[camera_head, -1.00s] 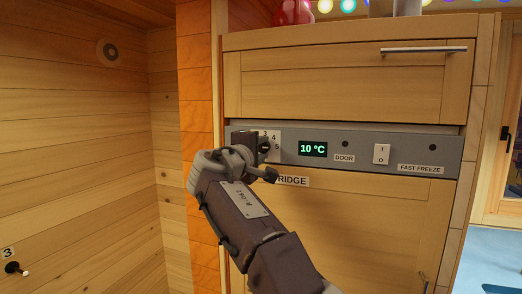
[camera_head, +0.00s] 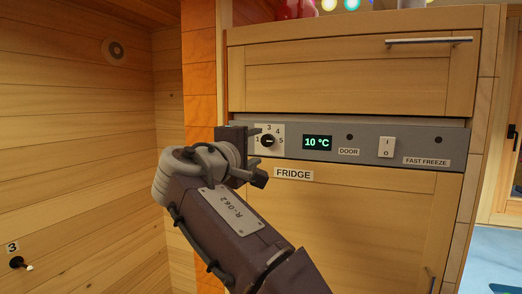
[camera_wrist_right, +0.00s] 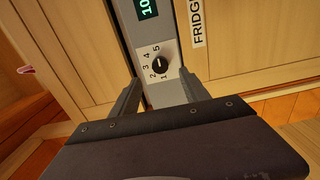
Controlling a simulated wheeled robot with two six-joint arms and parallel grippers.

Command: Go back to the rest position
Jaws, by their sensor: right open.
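My right gripper (camera_head: 257,170) is in front of the left part of the fridge's control panel (camera_head: 325,144) in the head view. In the right wrist view its two fingers (camera_wrist_right: 160,92) are apart, with nothing held between them. The round black knob (camera_head: 268,141) is on a white dial plate with numbers, just past the fingertips and apart from them. The knob also shows in the right wrist view (camera_wrist_right: 159,65). My left gripper is not in view.
The panel has a display (camera_head: 317,142) reading 10 °C and a rocker switch (camera_head: 387,147). A drawer front (camera_head: 345,75) is above and the fridge door (camera_head: 370,220) below. A wooden wall (camera_head: 80,150) with a small peg (camera_head: 18,263) stands at left.

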